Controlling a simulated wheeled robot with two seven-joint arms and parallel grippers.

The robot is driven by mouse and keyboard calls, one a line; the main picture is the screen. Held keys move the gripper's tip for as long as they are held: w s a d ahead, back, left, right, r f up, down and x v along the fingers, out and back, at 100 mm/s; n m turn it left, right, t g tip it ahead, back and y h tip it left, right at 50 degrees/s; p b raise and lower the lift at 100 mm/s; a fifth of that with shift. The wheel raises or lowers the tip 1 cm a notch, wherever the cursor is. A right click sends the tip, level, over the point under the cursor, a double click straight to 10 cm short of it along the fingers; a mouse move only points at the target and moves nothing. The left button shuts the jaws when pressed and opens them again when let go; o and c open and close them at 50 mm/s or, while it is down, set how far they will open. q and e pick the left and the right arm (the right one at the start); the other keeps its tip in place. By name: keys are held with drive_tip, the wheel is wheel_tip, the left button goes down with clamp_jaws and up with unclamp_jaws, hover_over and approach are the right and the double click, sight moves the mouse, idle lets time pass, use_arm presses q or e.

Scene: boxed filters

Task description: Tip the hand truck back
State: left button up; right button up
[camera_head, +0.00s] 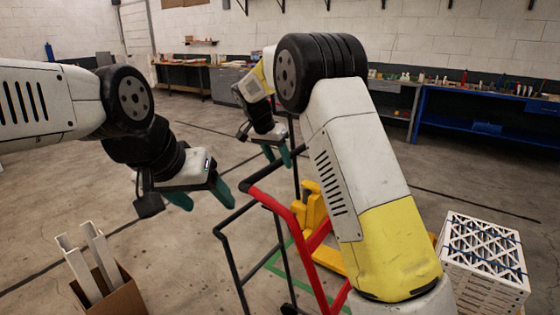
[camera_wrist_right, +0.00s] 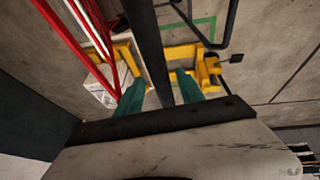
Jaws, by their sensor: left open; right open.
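The hand truck has a red frame (camera_head: 283,205) and black tubes (camera_head: 232,262), and stands in the lower middle of the head view. My left gripper (camera_head: 205,197) is open and empty, to the left of the frame. My right gripper (camera_head: 278,155) is open above the red top bar, close to it in the picture. In the right wrist view, a black bar (camera_wrist_right: 145,40) runs between the teal fingers (camera_wrist_right: 160,92); I cannot tell whether they touch it. Red bars (camera_wrist_right: 75,35) show to its left. My right arm hides part of the hand truck.
A yellow pallet jack (camera_head: 312,205) stands behind the hand truck. A stack of white filters (camera_head: 485,265) stands at right. A cardboard box (camera_head: 118,297) with white pieces stands at lower left. Blue (camera_head: 480,130) and grey workbenches line the far wall.

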drive_tip(key=v, duration=0.6)
drive_tip(key=shift+a+r, duration=0.1)
drive_tip(key=shift+r, duration=0.05)
drive_tip(key=shift+s+a+r, duration=0.2)
drive_tip(key=shift+r, duration=0.4)
drive_tip(key=shift+d, duration=0.1)
